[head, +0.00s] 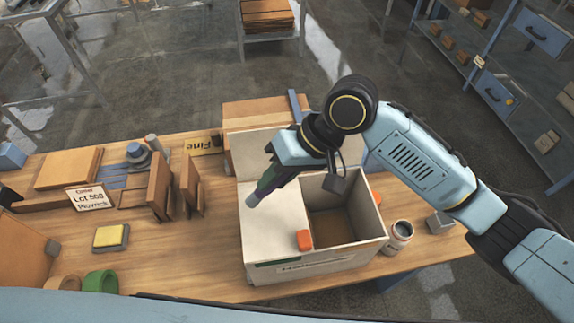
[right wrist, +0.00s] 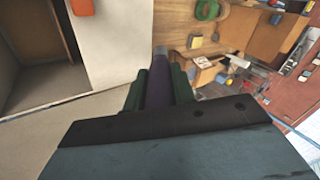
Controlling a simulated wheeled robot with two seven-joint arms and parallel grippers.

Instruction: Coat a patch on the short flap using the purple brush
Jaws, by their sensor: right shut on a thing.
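My right gripper (head: 268,181) is shut on the purple brush (right wrist: 158,85), whose grey tip (head: 252,200) points down and left. The brush is over the left part of the open carton (head: 330,262). A cream short flap (head: 272,226) lies flat across the carton's left side, below the brush; it also shows in the right wrist view (right wrist: 118,45). I cannot tell whether the tip touches the flap. A taller flap (head: 256,152) stands up at the back. The right side of the carton is open to its brown inside. My left gripper is out of view.
Orange clips (head: 304,240) sit on the carton's edges. An open pot (head: 399,235) and a grey block (head: 439,222) stand to its right. Left on the bench (head: 170,262) are wooden boards (head: 160,185), a yellow sponge (head: 110,237) and a green ring (head: 101,282).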

